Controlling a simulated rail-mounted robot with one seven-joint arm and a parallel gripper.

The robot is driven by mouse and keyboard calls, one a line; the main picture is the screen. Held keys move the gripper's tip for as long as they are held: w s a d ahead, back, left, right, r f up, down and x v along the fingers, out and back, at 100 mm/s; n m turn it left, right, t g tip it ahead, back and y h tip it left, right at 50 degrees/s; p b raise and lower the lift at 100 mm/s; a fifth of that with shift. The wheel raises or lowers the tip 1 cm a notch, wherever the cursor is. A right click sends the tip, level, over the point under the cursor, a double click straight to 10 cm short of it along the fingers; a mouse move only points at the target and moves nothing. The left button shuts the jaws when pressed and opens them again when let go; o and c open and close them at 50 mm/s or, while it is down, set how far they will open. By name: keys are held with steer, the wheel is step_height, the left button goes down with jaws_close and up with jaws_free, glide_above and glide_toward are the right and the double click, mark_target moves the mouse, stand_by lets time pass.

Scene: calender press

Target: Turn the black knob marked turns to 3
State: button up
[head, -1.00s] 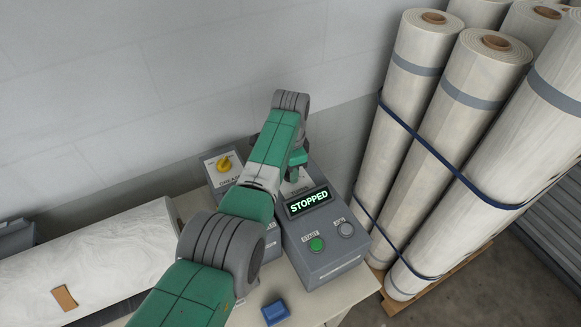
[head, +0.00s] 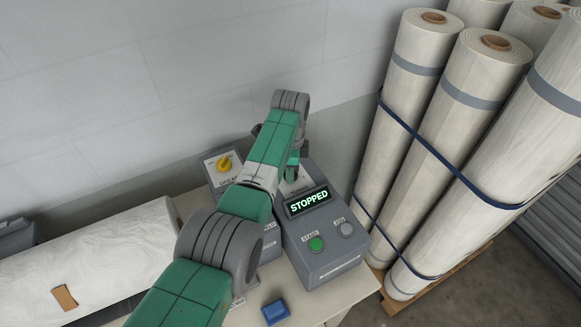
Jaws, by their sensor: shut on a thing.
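The grey control box (head: 318,248) stands on the pale table, with a lit display (head: 309,201) reading STOPPED. Below the display are a green START button (head: 316,244) and a grey button (head: 346,229). My gripper (head: 293,176) is at the upper panel of this box, behind the display, pointing down and shut on the black knob. The knob itself, its pointer and most of its scale are hidden by my gripper and arm, so I cannot read its setting.
A blue block (head: 275,312) lies on the table front. Tall strapped rolls (head: 466,105) stand at the right. A white roll (head: 95,255) lies at the left.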

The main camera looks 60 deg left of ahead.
steer(key=o, duration=1)
step_height(320, 180, up, 8)
steer(key=shift+f+p, duration=0.1)
steer(key=shift+p, duration=0.4)
